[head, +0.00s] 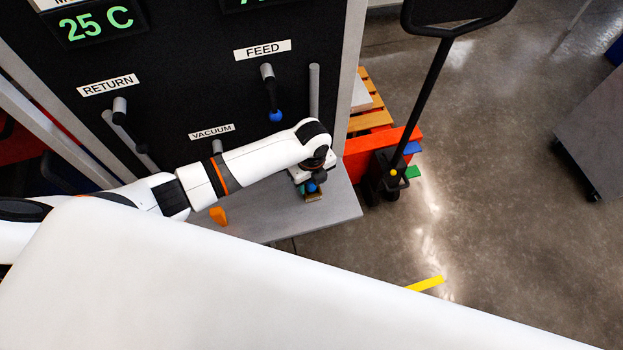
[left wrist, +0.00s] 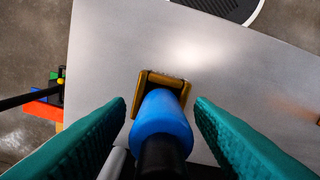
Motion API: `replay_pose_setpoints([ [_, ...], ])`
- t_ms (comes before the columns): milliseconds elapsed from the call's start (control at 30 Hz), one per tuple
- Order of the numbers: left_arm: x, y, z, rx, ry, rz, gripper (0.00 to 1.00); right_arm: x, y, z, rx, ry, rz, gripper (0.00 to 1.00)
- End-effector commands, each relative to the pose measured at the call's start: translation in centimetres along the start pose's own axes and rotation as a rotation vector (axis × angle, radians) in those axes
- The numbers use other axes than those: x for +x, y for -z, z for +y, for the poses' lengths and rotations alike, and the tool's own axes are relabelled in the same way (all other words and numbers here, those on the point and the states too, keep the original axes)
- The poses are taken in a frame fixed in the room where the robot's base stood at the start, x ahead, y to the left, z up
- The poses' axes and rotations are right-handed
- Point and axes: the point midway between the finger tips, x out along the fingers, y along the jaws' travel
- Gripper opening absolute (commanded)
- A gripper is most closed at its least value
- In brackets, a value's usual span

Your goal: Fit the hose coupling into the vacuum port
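The hose coupling is a blue cylinder (left wrist: 162,115) on a black hose piece. It stands in a small brown holder (left wrist: 146,77) on the grey shelf. In the head view the blue coupling (head: 312,187) shows only partly, under my left gripper (head: 309,180). In the left wrist view the teal fingers of my left gripper (left wrist: 160,108) are apart, one on each side of the coupling, with gaps visible. The vacuum port (head: 216,147) is a grey stub under the VACUUM label (head: 212,131), partly hidden by my left arm. My right gripper is not in view.
The grey shelf (head: 339,204) carries an orange piece (head: 218,215) near its front edge. On the black panel, a blue-tipped hose (head: 270,95) hangs below FEED and a grey pipe below RETURN. A red pallet jack (head: 372,150) stands to the right.

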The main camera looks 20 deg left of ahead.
Motion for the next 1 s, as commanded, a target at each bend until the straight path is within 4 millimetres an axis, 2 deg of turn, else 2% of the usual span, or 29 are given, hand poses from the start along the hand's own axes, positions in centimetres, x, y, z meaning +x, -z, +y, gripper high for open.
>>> replay_pose_setpoints([
  [167,0.0,0.0,0.0,0.0,0.0,0.0,0.49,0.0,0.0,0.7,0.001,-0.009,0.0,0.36],
  [333,-1.2,0.1,0.1,0.0,-0.004,0.001,0.49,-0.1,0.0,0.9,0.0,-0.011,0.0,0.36],
  [733,-9.3,0.1,0.1,0.001,-0.004,0.002,0.49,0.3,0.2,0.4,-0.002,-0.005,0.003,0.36],
  [900,-11.6,0.1,0.1,-0.001,-0.002,0.001,0.49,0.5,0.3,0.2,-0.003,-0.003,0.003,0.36],
  [1000,-12.2,0.0,0.0,-0.001,0.0,0.0,0.49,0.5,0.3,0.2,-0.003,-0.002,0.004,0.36],
])
